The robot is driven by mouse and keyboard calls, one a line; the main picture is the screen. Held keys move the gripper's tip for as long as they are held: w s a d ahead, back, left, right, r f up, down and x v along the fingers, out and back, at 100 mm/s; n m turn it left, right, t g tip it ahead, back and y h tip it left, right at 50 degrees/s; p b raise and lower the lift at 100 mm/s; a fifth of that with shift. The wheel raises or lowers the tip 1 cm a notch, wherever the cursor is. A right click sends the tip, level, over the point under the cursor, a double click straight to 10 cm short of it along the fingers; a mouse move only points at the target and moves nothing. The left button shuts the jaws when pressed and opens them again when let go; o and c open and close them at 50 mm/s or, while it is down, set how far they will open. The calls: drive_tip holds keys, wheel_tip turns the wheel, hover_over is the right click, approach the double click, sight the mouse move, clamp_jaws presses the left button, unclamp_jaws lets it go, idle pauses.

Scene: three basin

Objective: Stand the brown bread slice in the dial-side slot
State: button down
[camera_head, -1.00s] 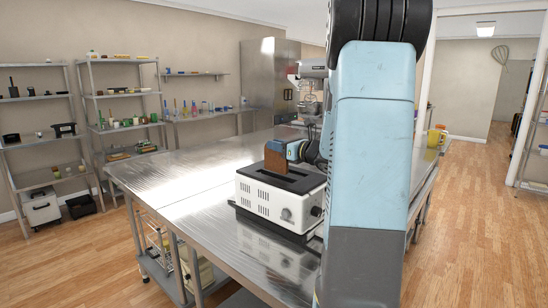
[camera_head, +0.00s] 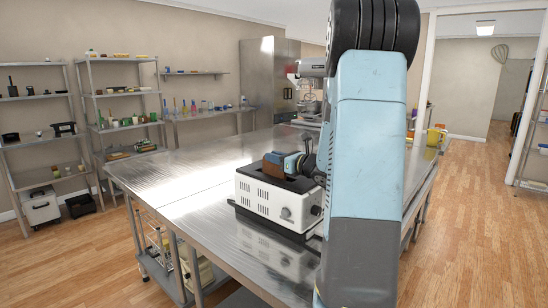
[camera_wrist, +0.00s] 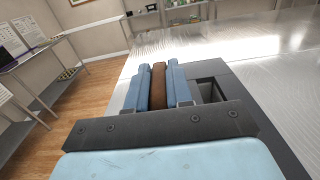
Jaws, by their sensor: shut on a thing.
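The white toaster (camera_head: 262,200) with a dark top stands on the steel table, its dial (camera_head: 286,213) on the near face. My gripper (camera_head: 279,160) is at the toaster's top, shut on the brown bread slice (camera_head: 272,169). The slice is upright with its lower part hidden in the toaster's top. In the wrist view the slice (camera_wrist: 158,88) sits between my two blue fingers. A dark opening (camera_wrist: 208,91) in the toaster's top shows empty to their right. I cannot tell for sure which slot holds the slice.
The steel table (camera_head: 160,180) is bare to the left of the toaster. Shelving with small items (camera_head: 125,120) stands along the left wall. A yellow container (camera_head: 434,136) is at the far right.

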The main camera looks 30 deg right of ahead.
drive_tip(key=shift+f, duration=0.2)
drive_tip(key=c, duration=1)
unclamp_jaws()
